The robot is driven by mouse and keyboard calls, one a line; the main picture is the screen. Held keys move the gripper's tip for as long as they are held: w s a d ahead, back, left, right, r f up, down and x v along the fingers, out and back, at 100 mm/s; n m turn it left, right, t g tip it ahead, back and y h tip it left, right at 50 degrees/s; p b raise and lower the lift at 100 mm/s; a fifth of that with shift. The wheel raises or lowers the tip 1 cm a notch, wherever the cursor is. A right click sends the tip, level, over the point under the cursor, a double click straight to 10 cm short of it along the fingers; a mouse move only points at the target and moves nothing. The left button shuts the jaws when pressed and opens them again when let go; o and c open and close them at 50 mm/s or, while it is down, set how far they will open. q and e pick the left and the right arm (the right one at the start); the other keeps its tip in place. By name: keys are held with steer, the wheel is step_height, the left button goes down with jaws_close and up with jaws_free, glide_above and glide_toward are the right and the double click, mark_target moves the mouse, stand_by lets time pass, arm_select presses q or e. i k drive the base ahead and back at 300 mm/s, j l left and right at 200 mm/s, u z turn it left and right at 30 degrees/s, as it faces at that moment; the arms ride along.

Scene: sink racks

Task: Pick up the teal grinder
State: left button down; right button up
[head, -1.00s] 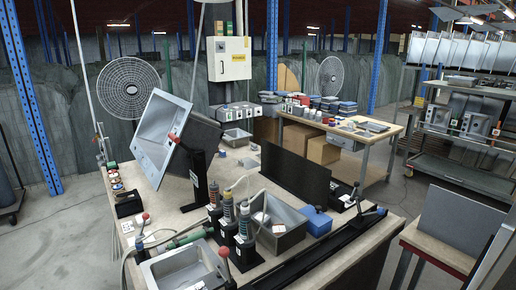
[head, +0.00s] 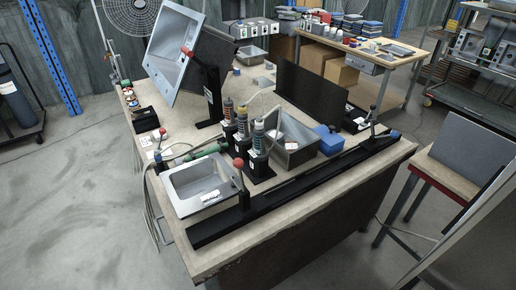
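A green-teal cylindrical tool (head: 205,152), which looks like the grinder, lies on the workbench (head: 290,188) in the head view. It lies just behind the front steel sink (head: 196,180) and left of several upright tools with coloured bands (head: 242,122). A pale hose or cable runs from its left end. Its right end is close to the upright tools, and I cannot tell whether it touches them. Neither of my grippers is in view.
A black rail (head: 300,180) with clamp levers runs along the bench's front edge. A tilted sink (head: 174,48) stands behind the tool, and a second sink (head: 293,135) and blue box (head: 328,139) stand to the right. The floor (head: 80,210) at left is clear.

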mark_target(259, 153)
steer(key=i+j+z, duration=0.1)
steer(key=j+z, duration=0.25)
steer(key=j, duration=0.35)
steer(key=j+z, duration=0.35)
steer(key=j, duration=0.35)
